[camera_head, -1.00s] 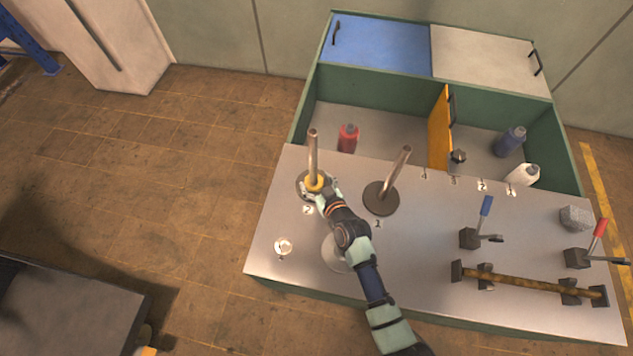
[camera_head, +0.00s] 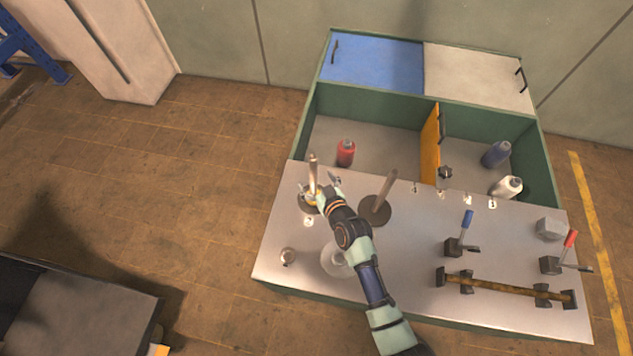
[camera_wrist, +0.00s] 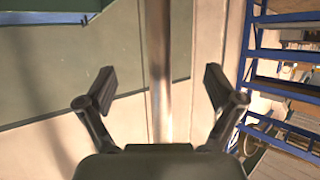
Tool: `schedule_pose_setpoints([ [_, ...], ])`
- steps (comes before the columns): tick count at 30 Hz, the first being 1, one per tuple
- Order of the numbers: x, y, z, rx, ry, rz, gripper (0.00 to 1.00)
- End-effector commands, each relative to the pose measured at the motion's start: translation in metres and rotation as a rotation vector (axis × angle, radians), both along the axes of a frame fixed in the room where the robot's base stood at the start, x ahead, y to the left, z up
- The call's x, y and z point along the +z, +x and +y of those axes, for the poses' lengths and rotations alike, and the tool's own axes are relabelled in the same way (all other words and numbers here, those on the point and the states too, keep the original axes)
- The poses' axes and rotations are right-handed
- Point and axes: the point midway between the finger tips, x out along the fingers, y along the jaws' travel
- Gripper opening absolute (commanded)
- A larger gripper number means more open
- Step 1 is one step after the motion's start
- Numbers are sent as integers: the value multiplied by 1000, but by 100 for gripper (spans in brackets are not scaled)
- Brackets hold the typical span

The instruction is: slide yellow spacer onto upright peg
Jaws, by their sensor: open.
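The upright peg (camera_head: 313,171) is a grey rod on a round base at the left back of the bench; it also shows in the wrist view (camera_wrist: 160,70). The yellow spacer (camera_head: 313,199) appears low on this peg, around it near the base, partly hidden by my gripper. My gripper (camera_head: 321,184) is open, with its fingers on either side of the peg. In the wrist view its two spread fingers (camera_wrist: 159,80) flank the rod, apart from it. The spacer does not show in the wrist view.
A second rod (camera_head: 386,188) on a dark disc stands just right of my gripper. A red bottle (camera_head: 345,153) is in the green bin behind. Levers (camera_head: 461,234) and a brown bar (camera_head: 505,287) are at the right.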

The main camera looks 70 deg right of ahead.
Motion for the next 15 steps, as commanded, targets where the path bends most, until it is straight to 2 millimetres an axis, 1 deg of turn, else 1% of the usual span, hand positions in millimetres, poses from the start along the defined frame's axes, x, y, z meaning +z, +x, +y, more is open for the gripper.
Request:
schedule_pose_setpoints([
  [1, 25, 0, 0, 0, -1, -1, 92],
  [9, 88, 0, 0, 0, -1, -1, 92],
  [12, 110, 0, 0, 0, -1, -1, 92],
  [15, 126, 0, 0, 0, 1, 1, 92],
])
